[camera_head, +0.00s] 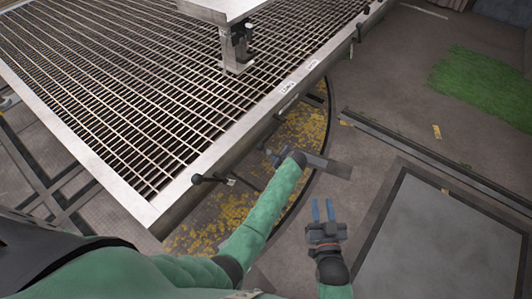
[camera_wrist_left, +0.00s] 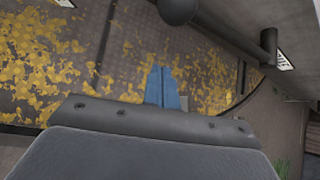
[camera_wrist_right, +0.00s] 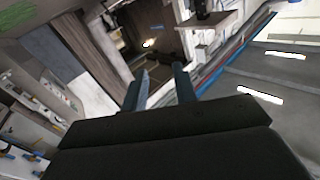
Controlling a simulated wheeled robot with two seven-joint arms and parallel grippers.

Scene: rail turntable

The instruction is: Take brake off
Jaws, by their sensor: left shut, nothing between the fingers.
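The turntable's steel edge beam (camera_head: 240,128) carries small white labels (camera_head: 287,88); their text is too small to read surely. A black lever with a ball end (camera_head: 197,179) sticks out below the beam at the near corner. I cannot tell which lever is the brake. My left gripper (camera_head: 270,152) is shut and empty beside the beam, to the right of that lever. In the left wrist view, its blue fingertips (camera_wrist_left: 162,85) are together, apart from a black ball knob (camera_wrist_left: 176,9) and a dark lever (camera_wrist_left: 268,45). My right gripper (camera_head: 322,208) is open and empty, over the floor.
The grated deck (camera_head: 120,90) fills the upper left, with a pale raised platform (camera_head: 215,8) on it. A curved pit edge with yellow patches (camera_head: 200,236) runs beneath the beam. A rail (camera_head: 430,155) and a grey floor panel (camera_head: 440,240) lie to the right.

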